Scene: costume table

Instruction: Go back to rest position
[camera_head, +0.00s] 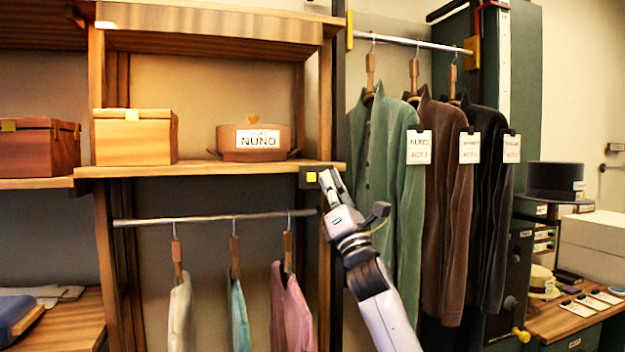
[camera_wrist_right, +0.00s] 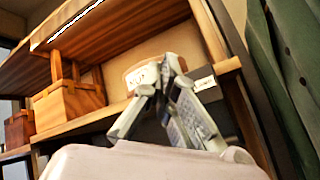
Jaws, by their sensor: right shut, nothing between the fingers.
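My right gripper (camera_head: 333,184) is raised in the middle of the head view, just in front of the shelf's right end. Its fingers are shut and empty. In the right wrist view my right gripper (camera_wrist_right: 168,72) points up toward the shelf, its fingers overlapping the round box labelled NUNO in the picture. A dark square with a yellow patch (camera_head: 312,177) on the shelf's end is right beside the fingertips; I cannot tell if they touch. My left gripper is in neither view.
The wooden shelf (camera_head: 215,170) holds a light wooden box (camera_head: 136,138) and the NUNO round box (camera_head: 253,142). Green (camera_head: 395,190), brown (camera_head: 442,200) and black (camera_head: 484,220) jackets hang close to the right of my arm. Shorter garments (camera_head: 290,308) hang below the shelf.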

